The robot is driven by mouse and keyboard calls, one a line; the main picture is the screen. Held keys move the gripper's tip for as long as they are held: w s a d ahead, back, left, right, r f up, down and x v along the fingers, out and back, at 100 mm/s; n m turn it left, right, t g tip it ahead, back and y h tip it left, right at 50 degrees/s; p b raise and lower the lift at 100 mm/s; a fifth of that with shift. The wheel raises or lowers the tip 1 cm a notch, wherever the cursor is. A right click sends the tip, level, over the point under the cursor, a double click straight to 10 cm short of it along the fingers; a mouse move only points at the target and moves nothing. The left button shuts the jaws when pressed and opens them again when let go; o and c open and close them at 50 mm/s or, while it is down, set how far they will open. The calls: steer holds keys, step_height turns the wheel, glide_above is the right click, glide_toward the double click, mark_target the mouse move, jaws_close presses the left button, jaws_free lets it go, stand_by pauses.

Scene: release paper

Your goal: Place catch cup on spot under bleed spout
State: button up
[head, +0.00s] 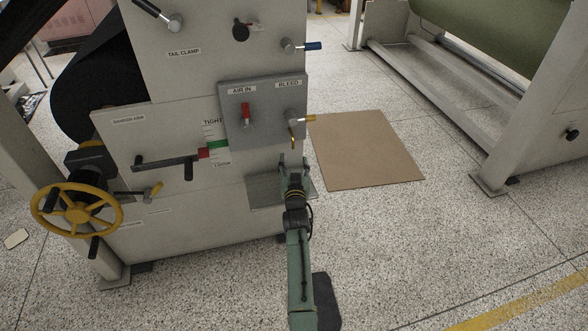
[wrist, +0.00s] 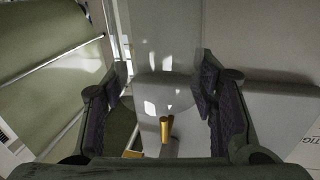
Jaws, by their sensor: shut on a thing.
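The bleed spout (head: 293,139) is a short brass pipe under the BLEED label on the grey panel. My gripper (head: 294,165) is just below it, in front of the machine face. In the wrist view, a brass piece (wrist: 165,130), seemingly the spout, shows in the middle of the picture. The fingers are closed on a pale grey rounded thing (wrist: 160,88) with bright reflections, which seems to be the catch cup. The cup cannot be made out in the head view. A grey metal ledge (head: 262,191) stands out low on the machine, partly behind my gripper.
A red AIR IN valve (head: 245,115) and the dancer arm bar (head: 168,161) are to the left. A yellow handwheel (head: 77,210) stands farther left. A brown board (head: 365,149) lies on the floor behind.

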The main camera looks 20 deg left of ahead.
mark_target(294, 165)
steer(key=shift+w+f, duration=0.2)
steer(key=shift+f, duration=1.5)
steer(key=shift+f, duration=0.1)
steer(key=shift+f, duration=0.15)
steer(key=o, duration=1)
steer(key=shift+o, duration=0.2)
steer(key=shift+r, duration=0.3)
steer(key=p+v, duration=0.3)
steer(key=v, duration=0.9)
